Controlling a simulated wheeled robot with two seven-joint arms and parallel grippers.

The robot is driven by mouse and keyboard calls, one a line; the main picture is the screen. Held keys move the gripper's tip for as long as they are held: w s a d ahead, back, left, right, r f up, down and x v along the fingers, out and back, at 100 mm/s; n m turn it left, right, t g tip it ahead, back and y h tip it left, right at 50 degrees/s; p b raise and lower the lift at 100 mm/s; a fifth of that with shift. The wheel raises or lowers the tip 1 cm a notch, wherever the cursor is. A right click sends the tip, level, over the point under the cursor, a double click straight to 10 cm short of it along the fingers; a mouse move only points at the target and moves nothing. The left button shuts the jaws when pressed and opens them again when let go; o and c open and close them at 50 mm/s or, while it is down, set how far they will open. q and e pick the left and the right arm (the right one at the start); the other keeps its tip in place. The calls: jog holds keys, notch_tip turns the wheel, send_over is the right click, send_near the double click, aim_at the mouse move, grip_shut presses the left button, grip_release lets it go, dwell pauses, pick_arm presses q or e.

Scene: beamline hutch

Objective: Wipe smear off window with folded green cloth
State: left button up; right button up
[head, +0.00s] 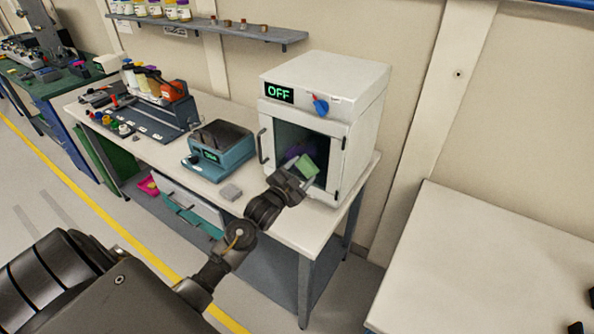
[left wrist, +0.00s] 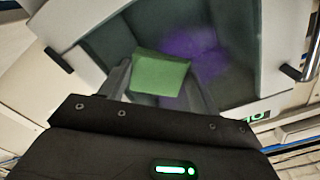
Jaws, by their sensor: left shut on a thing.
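The folded green cloth (head: 307,167) is between the fingers of my left gripper (head: 292,179), which is shut on it. The cloth is in front of the dark window (head: 318,145) in the door of the white oven. The left wrist view shows the green cloth (left wrist: 160,74) with a purple smear (left wrist: 203,52) on the window beside and behind it. Part of the smear is hidden by the cloth and gripper. I cannot tell whether the cloth touches the glass. Small dark tips at the right edge may be my right gripper, mostly out of frame.
The white oven (head: 365,95) has a display reading OFF, a blue knob (head: 321,104) and a door handle (head: 263,146). A pale table (head: 480,260) is at right.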

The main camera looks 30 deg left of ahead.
aim_at(313, 172)
pick_arm(q)
jog(key=shift+w+d, duration=0.1)
jog(key=shift+d, duration=1.5)
jog(key=shift+r+p, duration=1.3)
jog(key=shift+p, duration=0.2)
jog(key=shift+f, duration=0.1)
jog(key=shift+a, duration=0.15)
jog(key=shift+a, duration=2)
jog(key=shift+a, duration=0.1)
